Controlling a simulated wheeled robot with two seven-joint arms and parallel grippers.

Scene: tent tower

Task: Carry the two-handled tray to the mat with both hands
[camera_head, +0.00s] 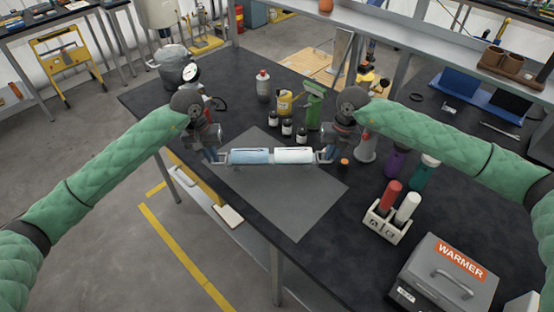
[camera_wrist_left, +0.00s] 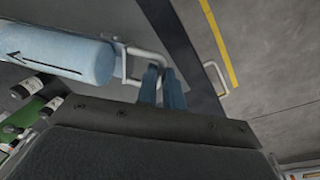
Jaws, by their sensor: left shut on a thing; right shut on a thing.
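The two-handled tray (camera_head: 271,164) spans between my grippers in the head view, with a light blue cylinder (camera_head: 249,157) and a white cylinder (camera_head: 293,156) lying end to end on it. It looks level. My left gripper (camera_head: 217,155) is shut on its left handle, and my right gripper (camera_head: 327,154) on its right handle. In the left wrist view, the blue fingers (camera_wrist_left: 161,78) close around the pale wire handle (camera_wrist_left: 133,62), beside the blue cylinder (camera_wrist_left: 60,52) with a black arrow. The grey mat (camera_head: 290,205) lies beneath on the dark table; the tray's height above it is unclear.
Several small dark bottles (camera_head: 287,128) and a green device (camera_head: 314,105) stand just behind the tray. A bottle rack (camera_head: 386,222) and a grey warmer box (camera_head: 445,275) are at front right. The mat's front part is bare. The table's left edge is close to my left gripper.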

